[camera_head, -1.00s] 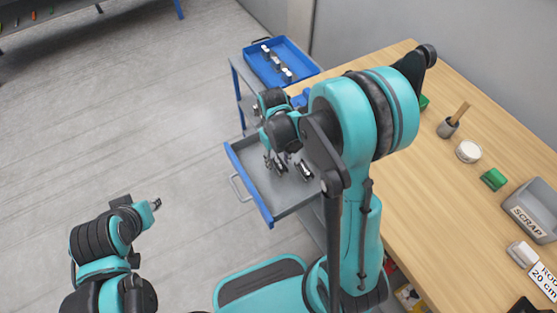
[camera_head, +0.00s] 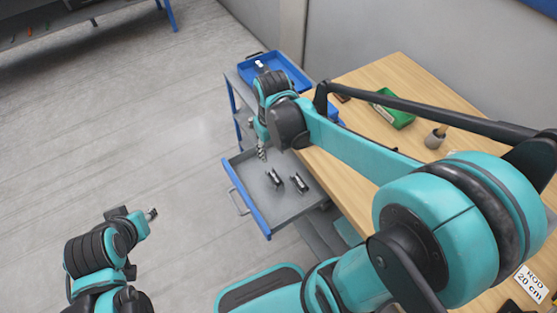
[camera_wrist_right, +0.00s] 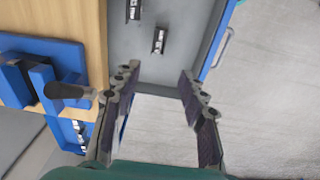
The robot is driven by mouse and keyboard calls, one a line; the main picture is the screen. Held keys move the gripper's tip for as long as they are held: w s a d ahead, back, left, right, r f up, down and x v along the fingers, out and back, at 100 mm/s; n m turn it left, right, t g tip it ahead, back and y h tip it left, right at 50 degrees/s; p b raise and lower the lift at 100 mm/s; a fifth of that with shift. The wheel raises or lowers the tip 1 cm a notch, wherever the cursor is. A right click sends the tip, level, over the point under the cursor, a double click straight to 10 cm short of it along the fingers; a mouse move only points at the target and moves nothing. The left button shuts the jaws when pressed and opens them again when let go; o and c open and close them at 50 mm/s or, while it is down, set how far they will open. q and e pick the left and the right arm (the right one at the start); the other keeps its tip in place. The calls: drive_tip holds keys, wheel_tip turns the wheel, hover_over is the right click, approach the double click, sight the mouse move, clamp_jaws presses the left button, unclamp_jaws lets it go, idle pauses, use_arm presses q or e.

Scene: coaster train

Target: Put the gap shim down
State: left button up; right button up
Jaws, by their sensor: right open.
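My right gripper (camera_wrist_right: 158,82) is open with nothing between its fingers. In the head view it (camera_head: 262,153) hangs by the back left rim of the open grey drawer (camera_head: 285,205). Two small dark-and-silver pieces lie apart on the drawer floor: a left one (camera_head: 274,178) and a right one (camera_head: 299,182). Both also show in the right wrist view, one at the top edge (camera_wrist_right: 134,9) and one nearer the fingers (camera_wrist_right: 159,41). I cannot tell whether either is the gap shim. My left gripper (camera_head: 151,214) is at the lower left, away from the drawer; its jaws are too small to read.
A blue tray (camera_head: 292,70) stands behind the drawer. A blue fixture with a black knob (camera_wrist_right: 68,91) sits on the wooden bench (camera_wrist_right: 80,17), left of the fingers. A green box (camera_head: 397,117) and a cup (camera_head: 436,137) stand on the bench. Open floor lies left of the drawer.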

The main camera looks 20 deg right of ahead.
drive_tip(key=s+a+r+m+t, duration=0.1)
drive_tip(key=s+r+t, duration=0.3)
drive_tip(key=s+t, duration=0.2)
drive_tip(key=shift+s+r, duration=0.25)
drive_tip(key=shift+s, duration=0.6)
